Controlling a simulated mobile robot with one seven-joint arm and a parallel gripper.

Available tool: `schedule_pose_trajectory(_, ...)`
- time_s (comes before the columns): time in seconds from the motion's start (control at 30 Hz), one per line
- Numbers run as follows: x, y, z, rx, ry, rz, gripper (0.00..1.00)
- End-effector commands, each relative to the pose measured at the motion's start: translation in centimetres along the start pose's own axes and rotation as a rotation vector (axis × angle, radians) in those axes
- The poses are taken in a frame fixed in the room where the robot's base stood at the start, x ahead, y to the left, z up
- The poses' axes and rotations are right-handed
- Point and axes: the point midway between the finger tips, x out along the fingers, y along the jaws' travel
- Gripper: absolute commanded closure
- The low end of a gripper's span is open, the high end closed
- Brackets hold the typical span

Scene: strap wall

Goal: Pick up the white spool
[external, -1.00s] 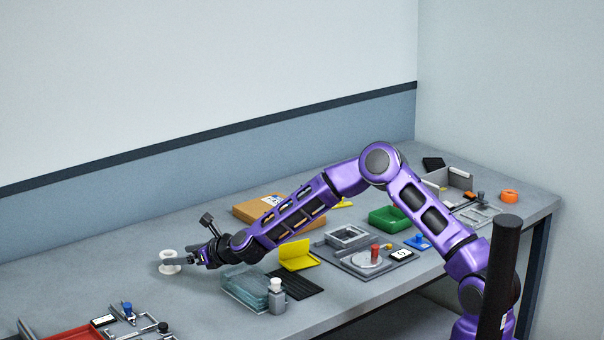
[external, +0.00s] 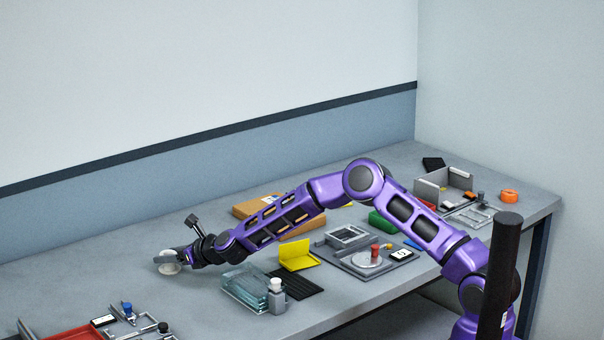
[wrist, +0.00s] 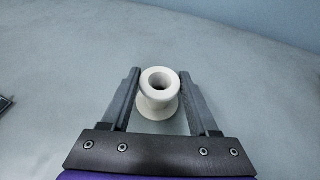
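The white spool (wrist: 158,106) stands upright on the grey table with its hole facing up, between the two fingers of my gripper (wrist: 160,76) in the wrist view. The fingers are apart, one on each side of the spool, very near its rim; firm contact does not show. In the external view the white spool (external: 167,269) is at the left part of the table, partly covered by my gripper (external: 172,260), which is low over the tabletop.
A red tray (external: 72,334) and small fixtures lie at the front left. A clear bin (external: 243,286), a grey bottle (external: 277,296) and a yellow folded piece (external: 297,256) stand right of the gripper. The table around the spool is clear.

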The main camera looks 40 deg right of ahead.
Motion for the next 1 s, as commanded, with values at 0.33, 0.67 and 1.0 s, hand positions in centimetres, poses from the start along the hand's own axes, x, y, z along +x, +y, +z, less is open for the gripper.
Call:
schedule_pose_trajectory(0.33,0.0,0.0,0.0,0.0,-0.001,0.0,0.97)
schedule_pose_trajectory(0.67,-0.7,0.0,1.7,0.001,-0.003,-0.001,0.97)
schedule_pose_trajectory(1.0,-3.2,0.1,7.8,0.0,-0.002,0.001,0.97)
